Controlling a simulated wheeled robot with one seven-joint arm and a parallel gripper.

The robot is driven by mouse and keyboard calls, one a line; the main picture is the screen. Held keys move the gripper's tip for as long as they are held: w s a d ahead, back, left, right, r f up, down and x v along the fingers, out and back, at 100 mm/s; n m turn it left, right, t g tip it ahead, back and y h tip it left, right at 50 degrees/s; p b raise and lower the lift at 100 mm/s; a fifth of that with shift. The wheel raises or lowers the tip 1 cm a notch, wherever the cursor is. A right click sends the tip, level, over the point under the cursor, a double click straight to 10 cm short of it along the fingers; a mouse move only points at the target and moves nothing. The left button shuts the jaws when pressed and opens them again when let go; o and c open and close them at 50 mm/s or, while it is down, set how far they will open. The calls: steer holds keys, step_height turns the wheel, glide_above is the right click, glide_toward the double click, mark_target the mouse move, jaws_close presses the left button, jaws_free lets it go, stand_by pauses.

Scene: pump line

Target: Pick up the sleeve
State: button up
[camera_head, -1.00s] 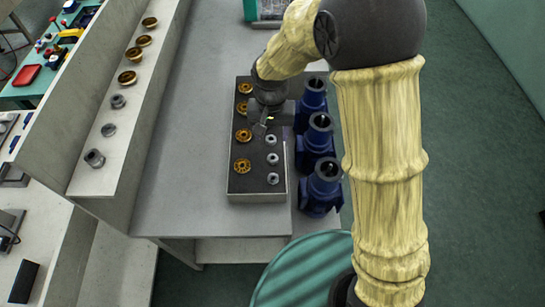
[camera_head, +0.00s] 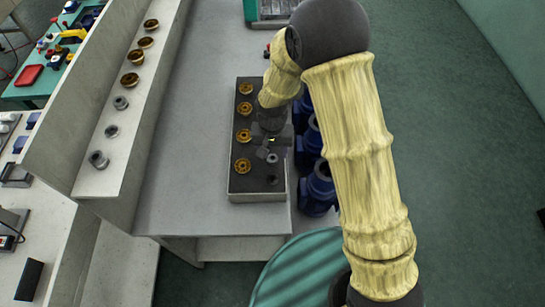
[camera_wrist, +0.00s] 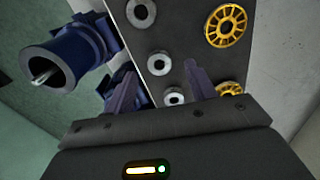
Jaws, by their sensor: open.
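Small grey ring-shaped sleeves stand in a row on the dark top of a tray (camera_head: 258,196). In the head view one sleeve (camera_head: 272,158) is beside my gripper (camera_head: 266,152) and another sleeve (camera_head: 272,180) is nearer the front edge. The wrist view shows three: a far sleeve (camera_wrist: 140,12), a middle sleeve (camera_wrist: 159,63) and a near sleeve (camera_wrist: 174,96). My gripper (camera_wrist: 158,68) is open and empty above the row. The middle and near sleeves appear between its fingers. My gripper and arm hide part of the row in the head view.
Brass wheels (camera_head: 242,165) line the tray's left side. Blue pump housings (camera_head: 319,188) stand close along its right. A raised shelf (camera_head: 100,178) at the left holds brass rings and grey fittings. The grey bench (camera_head: 185,170) between shelf and tray is clear.

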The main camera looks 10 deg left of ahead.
steer(key=shift+f, duration=1.45)
steer(key=c, duration=1.1)
steer(key=shift+r, duration=0.1)
step_height(320, 180, up, 10)
steer(key=b, duration=0.1)
